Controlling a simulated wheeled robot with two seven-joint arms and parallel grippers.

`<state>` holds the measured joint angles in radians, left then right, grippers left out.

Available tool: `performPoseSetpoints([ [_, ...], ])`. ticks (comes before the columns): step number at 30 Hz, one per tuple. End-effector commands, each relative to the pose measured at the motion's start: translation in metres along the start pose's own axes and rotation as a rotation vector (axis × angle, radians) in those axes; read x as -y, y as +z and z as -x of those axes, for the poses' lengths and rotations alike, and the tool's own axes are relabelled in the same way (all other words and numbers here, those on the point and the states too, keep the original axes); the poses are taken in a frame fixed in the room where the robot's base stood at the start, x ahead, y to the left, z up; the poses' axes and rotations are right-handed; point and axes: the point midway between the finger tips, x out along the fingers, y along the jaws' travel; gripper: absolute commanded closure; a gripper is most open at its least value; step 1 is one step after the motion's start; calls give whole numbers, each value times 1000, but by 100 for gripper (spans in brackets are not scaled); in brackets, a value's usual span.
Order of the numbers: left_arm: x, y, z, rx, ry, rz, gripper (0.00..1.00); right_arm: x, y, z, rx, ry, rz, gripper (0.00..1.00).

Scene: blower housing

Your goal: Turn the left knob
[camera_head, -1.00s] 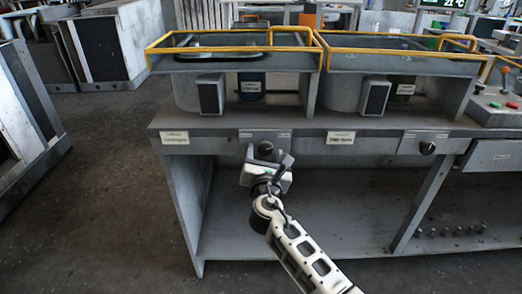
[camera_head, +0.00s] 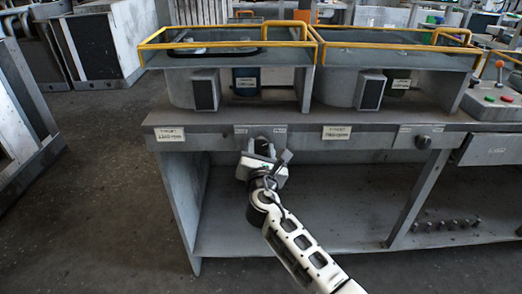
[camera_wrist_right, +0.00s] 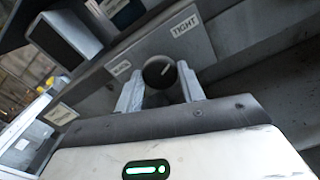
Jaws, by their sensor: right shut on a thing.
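The left knob (camera_wrist_right: 159,71) is a dark round knob with a pale mark on the front panel of the workbench. It sits between the two grey fingers of my right gripper (camera_wrist_right: 161,88), which is shut on it. In the head view the right gripper (camera_head: 263,150) reaches up to the panel from below and partly hides the knob. The right knob (camera_head: 423,142) is dark and stands free on the panel further right. My left gripper is not in view.
A label reading "TIGHT" (camera_wrist_right: 186,27) is beside the left knob. The bench (camera_head: 370,145) carries two yellow-railed trays (camera_head: 225,58) above it. A lower shelf (camera_head: 310,232) is below. A control box with buttons (camera_head: 497,98) stands at the right.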

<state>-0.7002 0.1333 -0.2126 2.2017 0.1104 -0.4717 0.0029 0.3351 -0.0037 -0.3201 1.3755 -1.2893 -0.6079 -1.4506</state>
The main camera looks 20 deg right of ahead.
Motion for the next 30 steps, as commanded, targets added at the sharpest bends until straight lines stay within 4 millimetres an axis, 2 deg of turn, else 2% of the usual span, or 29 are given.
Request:
performPoseSetpoints([
  [21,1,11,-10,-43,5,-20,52,1,-2,0,1,-1,-624,84],
  [30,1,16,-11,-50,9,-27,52,1,-2,0,1,-1,-840,84],
])
